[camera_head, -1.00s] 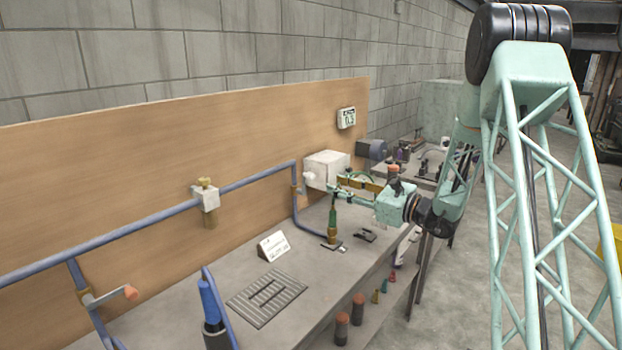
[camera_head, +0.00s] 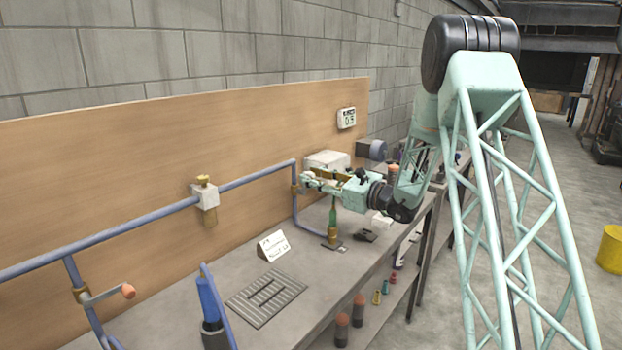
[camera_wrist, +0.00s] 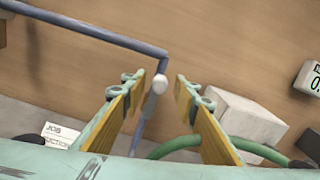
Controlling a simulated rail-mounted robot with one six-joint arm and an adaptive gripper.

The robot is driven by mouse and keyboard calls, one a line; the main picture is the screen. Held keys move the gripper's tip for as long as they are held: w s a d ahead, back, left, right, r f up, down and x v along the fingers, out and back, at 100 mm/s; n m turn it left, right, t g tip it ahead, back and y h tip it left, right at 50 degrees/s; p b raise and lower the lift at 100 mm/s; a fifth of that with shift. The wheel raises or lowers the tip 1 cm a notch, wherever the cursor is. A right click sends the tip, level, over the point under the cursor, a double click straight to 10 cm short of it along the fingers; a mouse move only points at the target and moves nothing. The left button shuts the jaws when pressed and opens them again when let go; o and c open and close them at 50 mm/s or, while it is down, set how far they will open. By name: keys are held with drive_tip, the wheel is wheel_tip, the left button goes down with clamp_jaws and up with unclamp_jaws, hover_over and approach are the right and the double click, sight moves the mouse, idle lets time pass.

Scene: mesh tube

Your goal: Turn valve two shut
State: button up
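My gripper (camera_head: 310,179) is at the far end of the blue pipe (camera_head: 250,179), by its downward bend. In the wrist view my gripper (camera_wrist: 160,88) is open, with yellow-lined fingers on either side of a small white knob (camera_wrist: 160,84). The knob shows in the gap, apart from both fingers; its depth between them is hard to tell. The fingers largely hide this fitting in the head view. Other fittings are a white block with a brass top (camera_head: 206,194) mid-pipe and an orange-tipped lever (camera_head: 128,291) at left. I can read no valve numbers.
A white box (camera_head: 327,160) stands close behind my gripper, and a green hose (camera_wrist: 235,146) curves below it. A small display (camera_head: 346,118) hangs on the wooden board (camera_head: 130,160).

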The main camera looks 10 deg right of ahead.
drive_tip(key=shift+w+a, duration=0.25)
drive_tip(key=shift+c, duration=0.7)
clamp_jaws()
